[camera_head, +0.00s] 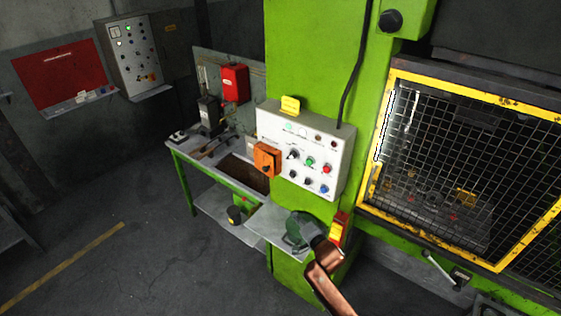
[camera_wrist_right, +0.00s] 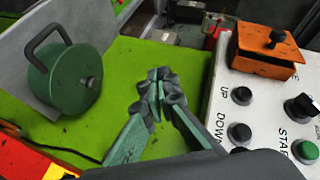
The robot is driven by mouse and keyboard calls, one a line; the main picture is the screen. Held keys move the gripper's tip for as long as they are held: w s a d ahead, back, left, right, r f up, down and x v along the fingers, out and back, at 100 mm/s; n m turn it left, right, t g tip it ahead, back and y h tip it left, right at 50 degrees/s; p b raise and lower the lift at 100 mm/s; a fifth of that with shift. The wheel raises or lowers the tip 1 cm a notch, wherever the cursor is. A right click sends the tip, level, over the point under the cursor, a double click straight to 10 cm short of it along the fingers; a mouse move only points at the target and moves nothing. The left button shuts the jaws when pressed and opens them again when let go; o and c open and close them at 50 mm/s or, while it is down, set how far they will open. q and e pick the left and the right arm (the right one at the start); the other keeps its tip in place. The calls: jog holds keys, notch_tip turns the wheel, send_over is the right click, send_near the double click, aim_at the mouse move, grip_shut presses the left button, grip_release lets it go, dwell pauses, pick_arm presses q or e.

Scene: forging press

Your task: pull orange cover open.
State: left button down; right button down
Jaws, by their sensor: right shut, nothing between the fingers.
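The orange cover (camera_head: 267,159) is a small box-like piece with a dark knob, on the left end of the white control panel (camera_head: 331,170). In the right wrist view the orange cover (camera_wrist_right: 265,52) is at the upper right, its dark knob facing out. My right gripper (camera_wrist_right: 160,82) has its green fingers closed together, empty. It is apart from the cover, in front of the green press column. In the head view my copper arm reaches up from the bottom, and its gripper is hard to tell from the green parts there. My left gripper is not in view.
A green round object with a handle (camera_wrist_right: 68,80) lies on a grey shelf beside my right gripper. Panel buttons marked UP (camera_wrist_right: 242,96) and START (camera_wrist_right: 306,151) are close to the cover. The yellow-framed mesh guard (camera_head: 460,160) stands at right. Floor at left is mostly clear.

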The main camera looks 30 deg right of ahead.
aim_at(277, 159)
notch_tip(277, 159, up, 18)
jog(key=w+a+r+m+t+p, duration=0.1)
jog(key=w+m+t+p, duration=0.1)
jog(key=m+t, duration=0.2)
jog(key=w, duration=0.3)
jog(key=w+p, duration=0.1)
jog(key=w, duration=0.1)
jog(key=w+p, duration=0.1)
jog(key=w, duration=0.2)
jog(key=shift+w+d+f, duration=0.1)
jog(key=shift+w+d, duration=0.2)
jog(key=shift+w, duration=0.75)
jog(key=shift+f, duration=0.1)
